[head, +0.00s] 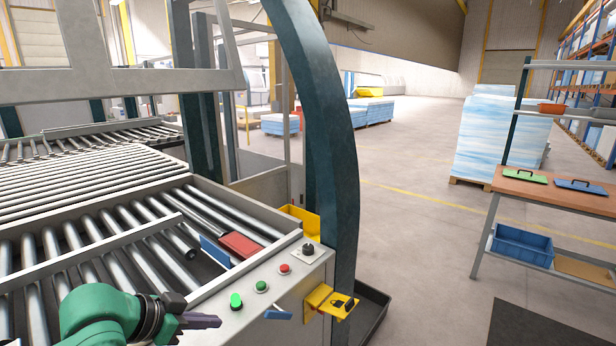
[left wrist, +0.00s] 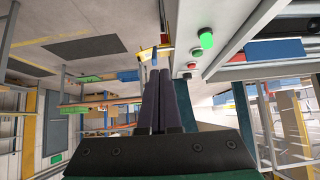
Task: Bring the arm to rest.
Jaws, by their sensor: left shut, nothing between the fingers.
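My left gripper (head: 205,321) comes in from the lower left in the head view, on a green arm. Its dark fingers are together and hold nothing. It is in front of the machine's control panel (head: 279,284), just below and left of the lit green button (head: 236,300). In the left wrist view the two closed fingers (left wrist: 160,75) point away from the camera, with the lit green button (left wrist: 206,39) to their right. My right gripper is in neither view.
A roller table (head: 100,222) fills the left, with a red block (head: 239,245) at its edge. A yellow bracket (head: 330,301) sticks out of the panel front. A curved dark post (head: 335,130) stands behind it. A workbench (head: 550,192) is at the right. The floor between is clear.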

